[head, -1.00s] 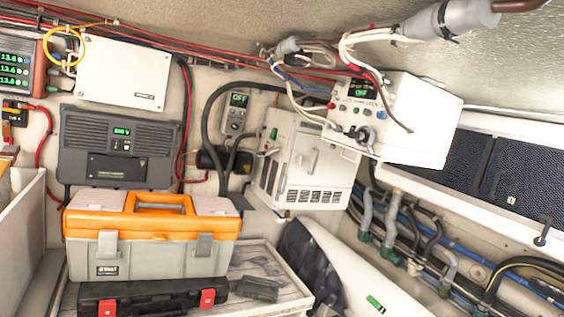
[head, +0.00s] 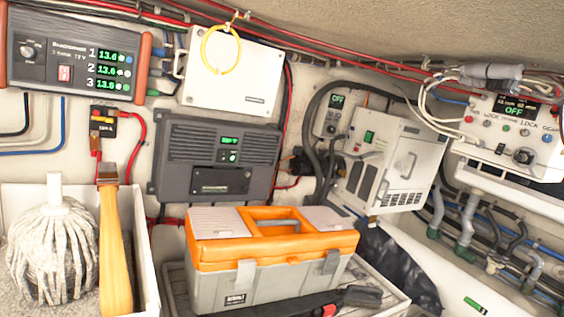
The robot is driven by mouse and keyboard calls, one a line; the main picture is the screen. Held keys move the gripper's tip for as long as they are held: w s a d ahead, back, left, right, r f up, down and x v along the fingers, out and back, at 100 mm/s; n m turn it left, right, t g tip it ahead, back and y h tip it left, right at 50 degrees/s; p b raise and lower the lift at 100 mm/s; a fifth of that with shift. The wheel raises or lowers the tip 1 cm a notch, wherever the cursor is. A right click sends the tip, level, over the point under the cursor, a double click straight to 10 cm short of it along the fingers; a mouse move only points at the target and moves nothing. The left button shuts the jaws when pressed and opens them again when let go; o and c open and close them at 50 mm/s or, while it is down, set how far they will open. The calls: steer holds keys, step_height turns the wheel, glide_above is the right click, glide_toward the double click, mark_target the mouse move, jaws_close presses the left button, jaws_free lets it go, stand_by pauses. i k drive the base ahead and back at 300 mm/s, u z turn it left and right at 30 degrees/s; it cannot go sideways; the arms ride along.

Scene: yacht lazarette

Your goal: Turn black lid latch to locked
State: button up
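No black lid latch can be made out for certain in the current view. A small black handle-like part on a white ledge, in view at the right a moment ago, is now outside the picture. A white control box (head: 500,140) at the right has a round black knob (head: 523,156), a display reading OFF and small lettering that seems to include LOCK. I cannot tell whether this knob is a latch. My gripper is not in view.
An orange and grey toolbox (head: 262,285) stands low in the middle. A mop head (head: 52,245) and a wooden handle (head: 114,245) are in a white bin at the left. A grey unit (head: 215,155), a white cabinet (head: 391,165) and cables line the wall.

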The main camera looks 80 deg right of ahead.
mark_target(525, 181)
steer(key=i, duration=1.55)
steer(key=z, duration=4.5)
steer(key=i, duration=1.05)
steer(key=z, duration=0.1)
